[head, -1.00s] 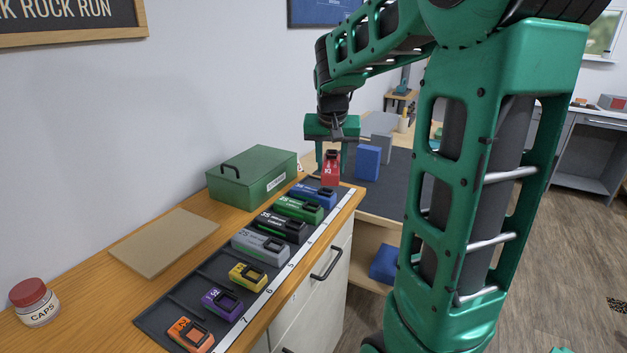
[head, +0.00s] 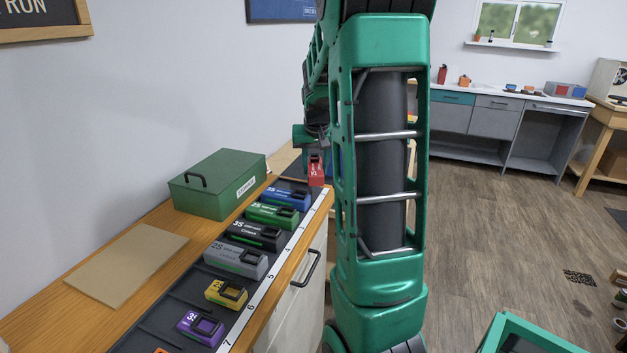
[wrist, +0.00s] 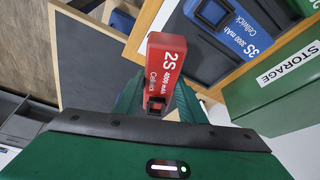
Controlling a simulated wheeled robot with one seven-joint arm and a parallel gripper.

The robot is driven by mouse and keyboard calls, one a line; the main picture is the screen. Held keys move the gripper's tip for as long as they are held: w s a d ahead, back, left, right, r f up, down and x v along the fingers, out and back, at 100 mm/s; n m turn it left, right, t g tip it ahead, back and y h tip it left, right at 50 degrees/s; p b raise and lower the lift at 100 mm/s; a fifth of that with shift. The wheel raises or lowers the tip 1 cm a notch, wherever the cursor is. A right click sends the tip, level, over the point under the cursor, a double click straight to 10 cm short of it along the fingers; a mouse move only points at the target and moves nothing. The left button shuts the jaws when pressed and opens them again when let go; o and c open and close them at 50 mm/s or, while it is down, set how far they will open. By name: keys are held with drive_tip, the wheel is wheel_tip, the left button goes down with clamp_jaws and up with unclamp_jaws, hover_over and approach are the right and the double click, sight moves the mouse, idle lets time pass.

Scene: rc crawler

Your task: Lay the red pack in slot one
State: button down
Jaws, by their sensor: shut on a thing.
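The red pack (head: 316,172) is held upright in the air near the far end of the counter. My gripper (head: 313,150) is shut on it, partly hidden behind my arm. In the wrist view, the red pack (wrist: 166,70), marked 2S 4000 mAh, sits between the fingers (wrist: 160,104). The dark slot mat (head: 172,318) lies along the counter with a white numbered strip. The slot one number is not readable. A blue pack (head: 288,198) lies nearest the mat's far end; it also shows in the wrist view (wrist: 228,28), beyond the red pack.
Green (head: 270,215), black (head: 256,236), grey (head: 236,260), yellow (head: 226,293) and purple (head: 201,327) packs lie along the mat. My arm blocks the view right of the counter.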

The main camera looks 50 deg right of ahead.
drive_tip(key=shift+d+f, duration=0.3)
drive_tip(key=shift+d, duration=0.25)
drive_tip(key=shift+f, duration=2)
drive_tip(key=c, duration=1.2)
unclamp_jaws()
drive_tip(key=shift+f, duration=0.1)
drive_tip(key=shift+o, duration=0.2)
